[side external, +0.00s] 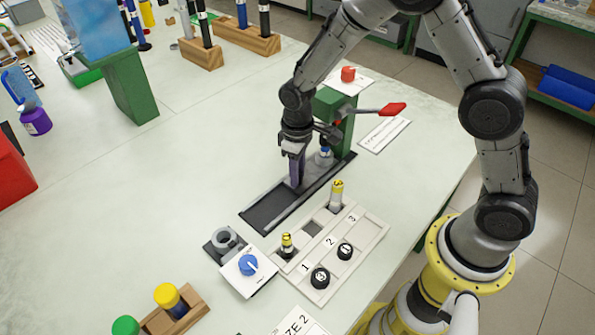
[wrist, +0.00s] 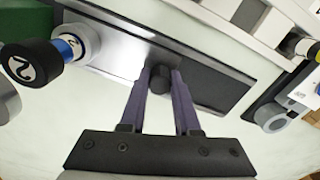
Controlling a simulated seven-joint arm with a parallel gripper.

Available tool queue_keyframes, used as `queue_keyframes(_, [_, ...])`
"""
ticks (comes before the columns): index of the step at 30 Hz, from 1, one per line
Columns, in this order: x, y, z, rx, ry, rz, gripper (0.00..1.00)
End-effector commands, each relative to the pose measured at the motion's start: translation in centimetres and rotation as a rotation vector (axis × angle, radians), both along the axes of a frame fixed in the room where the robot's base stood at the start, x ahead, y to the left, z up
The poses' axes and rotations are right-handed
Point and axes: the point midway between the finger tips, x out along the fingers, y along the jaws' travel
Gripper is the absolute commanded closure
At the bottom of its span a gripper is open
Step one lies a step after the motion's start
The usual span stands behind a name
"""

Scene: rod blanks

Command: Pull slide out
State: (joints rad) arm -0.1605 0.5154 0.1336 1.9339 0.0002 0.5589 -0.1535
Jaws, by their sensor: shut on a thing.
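The slide is a grey metal plate (wrist: 112,48) in a long dark track (side external: 268,210) that runs out from the green press (side external: 337,112). Its black knob (wrist: 160,80) shows between my fingers in the wrist view. My gripper (side external: 296,178) points down over the track, its purple fingers shut on the knob. In the side view the fingers hide the knob. A blue-banded rod (wrist: 70,46) with a black end stands at the press end of the slide, and it also shows in the side view (side external: 325,155). The outer part of the track is bare and dark.
A pale numbered rack (side external: 365,232) with rods and black caps stands in front of the track. Beside it is a unit with a blue knob (side external: 248,265). The press has a red-ended lever (side external: 392,109). The table left of the track is clear.

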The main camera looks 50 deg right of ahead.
Motion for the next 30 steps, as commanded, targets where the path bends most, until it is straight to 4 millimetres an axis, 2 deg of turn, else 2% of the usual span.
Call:
queue_keyframes(26, [0.0, 0.0, 0.1, 0.000, -0.001, 0.000, 1.00])
queue_keyframes(30, [0.1, 1.4, 0.1, 0.001, -0.002, 0.005, 1.00])
